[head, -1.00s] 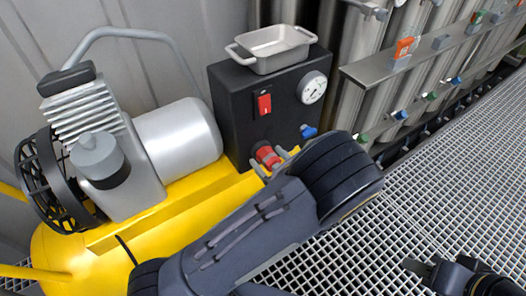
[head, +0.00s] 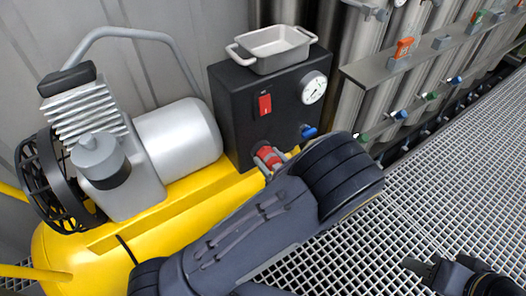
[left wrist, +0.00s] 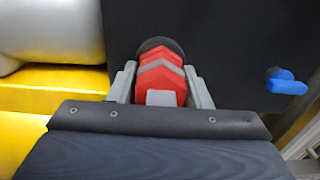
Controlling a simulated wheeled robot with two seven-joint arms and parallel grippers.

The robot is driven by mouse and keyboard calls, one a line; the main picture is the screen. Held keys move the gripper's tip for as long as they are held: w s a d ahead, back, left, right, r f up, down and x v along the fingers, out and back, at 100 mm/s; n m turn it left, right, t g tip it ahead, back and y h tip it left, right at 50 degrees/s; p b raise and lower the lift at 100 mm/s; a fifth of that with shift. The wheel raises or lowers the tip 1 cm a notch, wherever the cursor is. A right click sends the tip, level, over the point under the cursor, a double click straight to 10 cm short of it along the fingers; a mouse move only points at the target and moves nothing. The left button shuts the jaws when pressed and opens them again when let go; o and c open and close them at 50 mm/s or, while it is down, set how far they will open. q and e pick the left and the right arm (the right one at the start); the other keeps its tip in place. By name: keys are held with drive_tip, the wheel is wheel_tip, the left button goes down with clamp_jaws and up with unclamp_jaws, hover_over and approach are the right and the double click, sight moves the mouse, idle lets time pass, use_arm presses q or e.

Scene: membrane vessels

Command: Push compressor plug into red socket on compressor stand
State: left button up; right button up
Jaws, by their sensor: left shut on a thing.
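The compressor stand is a black box (head: 228,118) at the end of the yellow compressor tank. My left gripper (head: 269,158) is at the lower part of its front face. In the left wrist view its two grey fingers (left wrist: 161,90) are shut on the sides of a red plug (left wrist: 160,76) with grey chevron bands. The plug points at a dark round fitting (left wrist: 160,46) on the black face. The plug hides most of this fitting, so I cannot tell how far it is in. My right gripper (head: 420,270) is at the lower right, with its jaw opening unclear.
A red switch (head: 264,104), a gauge (head: 313,88) and a blue valve handle (head: 309,131) are on the box. It also shows in the left wrist view (left wrist: 285,81). A metal tray (head: 272,52) stands on top. Grating floor (head: 450,170) is clear at right.

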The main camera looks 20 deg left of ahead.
use_arm(q)
drive_tip(key=shift+p+v, duration=0.3)
drive_tip(key=shift+v, duration=2.7)
